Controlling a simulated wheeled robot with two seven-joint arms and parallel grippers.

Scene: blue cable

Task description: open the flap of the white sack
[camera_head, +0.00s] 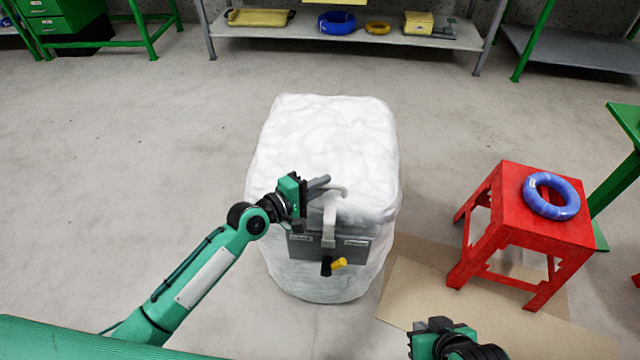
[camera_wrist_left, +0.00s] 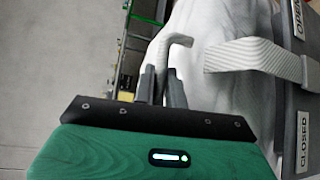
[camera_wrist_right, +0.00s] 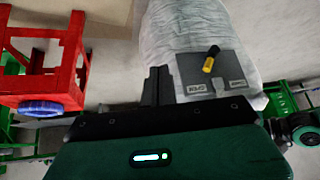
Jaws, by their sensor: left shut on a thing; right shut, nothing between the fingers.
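The white sack (camera_head: 325,140) stands upright on the floor, with a grey panel (camera_head: 352,249) on its front. A pale strap (camera_head: 329,222) runs up over the panel, and its thin curved end rises above it. My left gripper (camera_head: 322,187) is above the panel, shut on the thin pale piece (camera_wrist_left: 178,42), which shows between its fingers in the left wrist view. That view also shows the wide strap (camera_wrist_left: 255,56) and the panel's OPEN and CLOSED labels. A yellow-handled knob (camera_head: 339,263) sits low on the panel. My right gripper (camera_head: 436,326) is shut and empty, apart from the sack.
A red stool (camera_head: 520,225) with a blue cable coil (camera_head: 551,195) stands at the right. A flat cardboard sheet (camera_head: 420,285) lies on the floor between the stool and the sack. Shelves (camera_head: 350,38) line the back. The floor left of the sack is clear.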

